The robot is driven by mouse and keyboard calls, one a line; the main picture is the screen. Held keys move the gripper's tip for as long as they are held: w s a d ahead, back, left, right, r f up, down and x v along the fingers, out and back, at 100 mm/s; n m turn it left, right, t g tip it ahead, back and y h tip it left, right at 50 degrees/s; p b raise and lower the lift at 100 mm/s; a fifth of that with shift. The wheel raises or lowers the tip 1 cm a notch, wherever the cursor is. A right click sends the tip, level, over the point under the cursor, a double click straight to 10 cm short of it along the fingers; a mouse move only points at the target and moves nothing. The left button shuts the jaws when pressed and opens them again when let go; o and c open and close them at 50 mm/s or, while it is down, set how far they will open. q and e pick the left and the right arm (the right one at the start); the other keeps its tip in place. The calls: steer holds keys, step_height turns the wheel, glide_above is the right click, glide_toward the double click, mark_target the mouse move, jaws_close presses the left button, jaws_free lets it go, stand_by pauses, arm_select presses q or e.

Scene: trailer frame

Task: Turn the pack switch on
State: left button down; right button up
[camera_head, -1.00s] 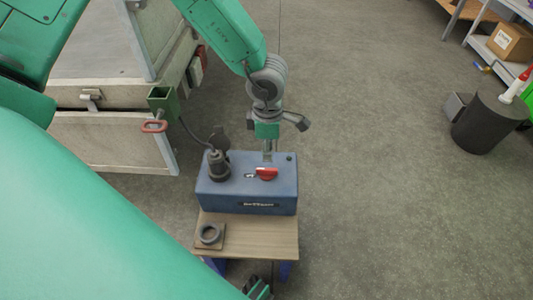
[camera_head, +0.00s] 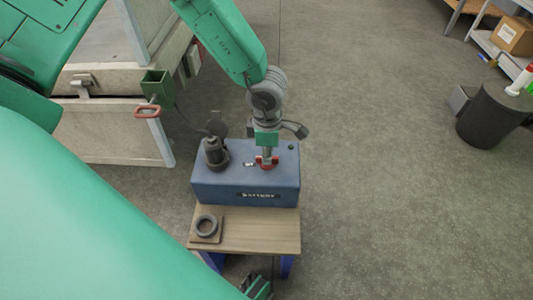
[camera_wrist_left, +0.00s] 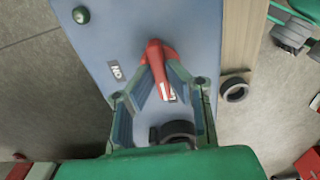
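The blue battery pack (camera_head: 225,190) stands on a small wooden-topped stand (camera_head: 260,235), with its label facing me. Its red switch handle (camera_head: 262,165) is on the top face, partly hidden by my left gripper (camera_head: 267,160). In the left wrist view, the fingertips of my left gripper (camera_wrist_left: 158,72) press in on both sides of the red handle (camera_wrist_left: 158,55). The handle lies across a white label that it partly covers. The ON label (camera_wrist_left: 116,70) lies clear to the left. Green gripper-like fingers (camera_head: 257,288), probably my right gripper, show at the bottom edge; their opening is unclear.
A dark plug (camera_head: 215,152) stands on the pack's left side. A dark ring on a square plate (camera_head: 206,228) lies on the stand. The pale trailer frame (camera_head: 105,125), with a red-handled green bracket (camera_head: 155,85), is at left.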

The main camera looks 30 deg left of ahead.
stand_by(0.5)
arm_select(q)
steer(key=shift+w+r+m+p, duration=0.15)
steer(key=shift+m+p, duration=0.25)
steer(key=shift+p, duration=0.25)
steer(key=shift+m+p, duration=1.7)
steer(key=shift+p, duration=0.35)
steer(key=shift+a+m+p, duration=0.1)
steer(key=shift+m+p, duration=0.4)
steer(key=shift+p, duration=0.1)
